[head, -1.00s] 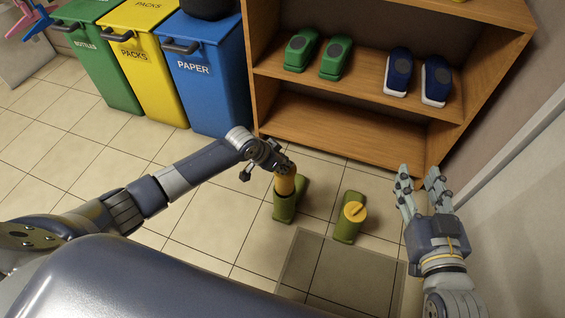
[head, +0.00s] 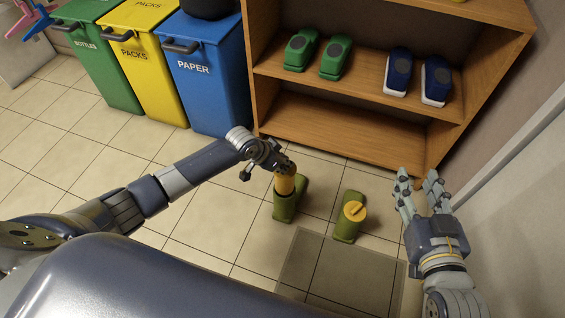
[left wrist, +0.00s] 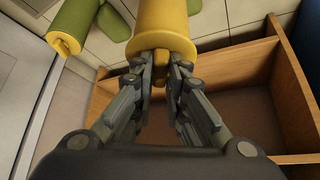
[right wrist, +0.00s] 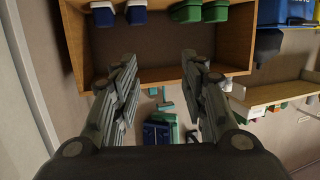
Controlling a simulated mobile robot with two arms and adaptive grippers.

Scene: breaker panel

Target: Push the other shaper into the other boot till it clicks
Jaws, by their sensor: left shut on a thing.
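Two green boots stand on the tiled floor in front of the shelf. The left boot (head: 284,212) has a yellow shaper (head: 285,185) standing upright in its top, with much of it above the rim. My left gripper (head: 283,168) is over this shaper and shut on its top grip; the left wrist view shows the fingers (left wrist: 161,68) closed on the yellow knob. The right boot (head: 347,230) holds the other yellow shaper (head: 354,211), which sits low with its disc near the rim. My right gripper (head: 418,180) is open and empty, right of the boots.
A wooden shelf (head: 350,140) stands behind the boots, with green shoes (head: 335,58) and blue shoes (head: 435,80) on it. Green, yellow and blue bins (head: 205,85) stand at the back left. A grey mat (head: 335,275) lies in front. A wall is at the right.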

